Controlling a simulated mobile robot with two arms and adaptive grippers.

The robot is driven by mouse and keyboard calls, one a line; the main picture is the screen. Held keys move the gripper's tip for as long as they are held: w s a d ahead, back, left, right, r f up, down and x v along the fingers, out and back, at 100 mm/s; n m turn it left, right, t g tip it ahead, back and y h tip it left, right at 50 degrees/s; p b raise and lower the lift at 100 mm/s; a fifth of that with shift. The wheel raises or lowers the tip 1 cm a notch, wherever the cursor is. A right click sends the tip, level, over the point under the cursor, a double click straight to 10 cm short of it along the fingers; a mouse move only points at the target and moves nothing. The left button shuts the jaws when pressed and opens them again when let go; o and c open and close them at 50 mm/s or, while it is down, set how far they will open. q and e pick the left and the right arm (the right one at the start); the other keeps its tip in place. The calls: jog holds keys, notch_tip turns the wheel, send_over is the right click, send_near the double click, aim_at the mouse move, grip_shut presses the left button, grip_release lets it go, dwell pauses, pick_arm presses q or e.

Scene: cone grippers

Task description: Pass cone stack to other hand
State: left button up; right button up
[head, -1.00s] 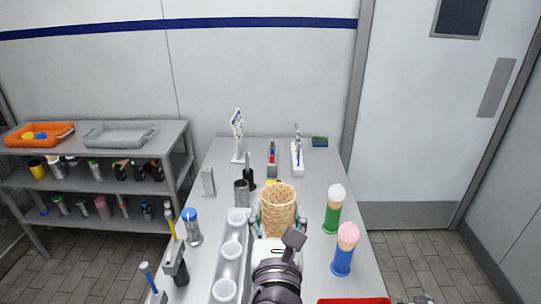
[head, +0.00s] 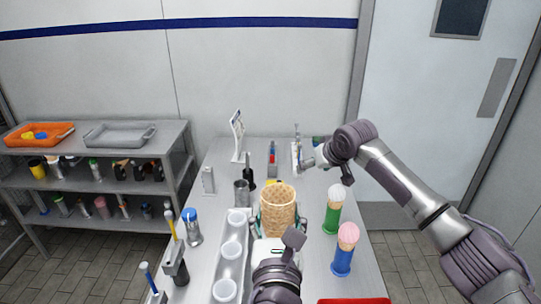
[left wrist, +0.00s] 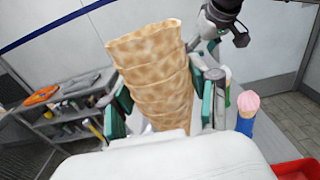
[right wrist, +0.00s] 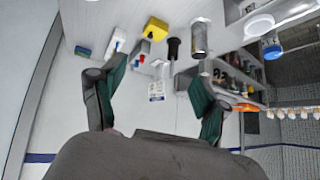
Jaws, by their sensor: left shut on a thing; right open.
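The tan waffle cone stack (head: 278,208) is upright above the middle of the table, open end up. My left gripper (head: 279,227) is shut on it; in the left wrist view the green-padded fingers press both sides of the stack (left wrist: 155,75). My right gripper (head: 312,160) is beyond the stack and to its right, apart from it, over the far part of the table. In the right wrist view my right gripper (right wrist: 152,85) has its fingers wide apart with nothing between them. The stack does not show in that view.
A green cup with a white scoop (head: 333,210) and a blue one with a pink scoop (head: 343,252) stand right of the stack. A dark cup (head: 242,192) and a sign (head: 238,135) stand farther back.

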jog(key=s+a+r+n+g, duration=0.2)
jog(key=s+a+r+n, duration=0.1)
jog(key=s+a+r, duration=0.3)
jog(key=n+g+h, duration=0.5)
jog(key=n+g, duration=0.1)
jog(key=n, duration=0.1)
send_near(280, 217)
jog(key=w, duration=0.2)
jog(key=w+f, duration=0.1)
jog(key=shift+w+a, duration=0.2)
jog(key=shift+a, duration=0.15)
jog(key=shift+s+d, duration=0.15)
jog(key=shift+s, duration=0.1)
jog(key=f, duration=0.4)
jog(key=d+f, duration=0.1)
jog(key=f, duration=0.6)
jog(key=shift+s+d+f, duration=0.3)
jog(key=shift+d+f, duration=0.05)
jog(key=c, duration=0.4)
